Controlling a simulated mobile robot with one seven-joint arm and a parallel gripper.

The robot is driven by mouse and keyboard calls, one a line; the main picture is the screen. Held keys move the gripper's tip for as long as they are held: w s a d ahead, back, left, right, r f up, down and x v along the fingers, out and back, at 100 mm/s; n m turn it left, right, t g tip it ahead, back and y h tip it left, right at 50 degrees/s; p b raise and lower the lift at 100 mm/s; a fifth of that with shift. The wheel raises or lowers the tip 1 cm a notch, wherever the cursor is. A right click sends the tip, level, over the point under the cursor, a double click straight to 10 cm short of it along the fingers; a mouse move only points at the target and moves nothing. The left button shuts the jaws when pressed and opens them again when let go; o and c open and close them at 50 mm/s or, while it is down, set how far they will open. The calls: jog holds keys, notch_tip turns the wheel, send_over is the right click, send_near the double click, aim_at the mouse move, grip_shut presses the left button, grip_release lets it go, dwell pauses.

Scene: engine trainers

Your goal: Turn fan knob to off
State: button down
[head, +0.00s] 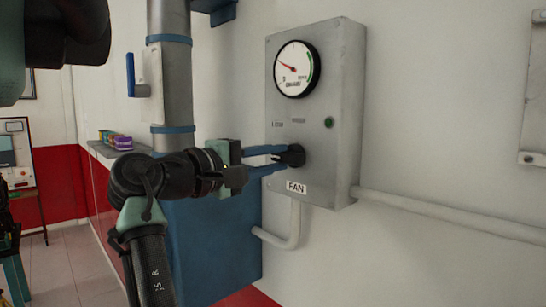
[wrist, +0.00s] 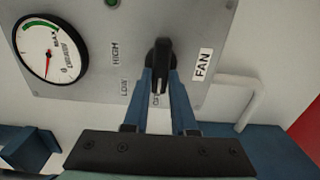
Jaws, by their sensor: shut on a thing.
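The fan knob (head: 291,156) is a black knob low on a grey control box (head: 343,100) on the wall, above a white FAN label (head: 297,187). In the wrist view the knob (wrist: 160,55) sits near the FAN label (wrist: 202,65), with LOW and HIGH markings to its left. My gripper (head: 277,158) reaches the knob from the left, its two blue fingers shut on the knob's sides. The fingers (wrist: 160,85) hide part of the lettering below the knob, so the pointer's exact setting is hard to read.
A round gauge (head: 297,69) and a green light (head: 329,123) are on the box above the knob. A grey pipe (head: 175,80) and blue cabinet (head: 215,250) stand close to my arm. White conduits run below and right of the box.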

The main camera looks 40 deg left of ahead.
jog(key=c, duration=0.7)
grip_release()
jog(key=shift+s+a+f+b, duration=0.1)
jog(key=shift+s+b, duration=0.35)
jog(key=s+b, duration=0.2)
jog(key=s, duration=0.2)
jog(key=s+b, duration=0.2)
jog(key=s, duration=0.2)
jog(key=s+b, duration=0.2)
jog(key=s, duration=0.2)
jog(key=shift+a, duration=0.4)
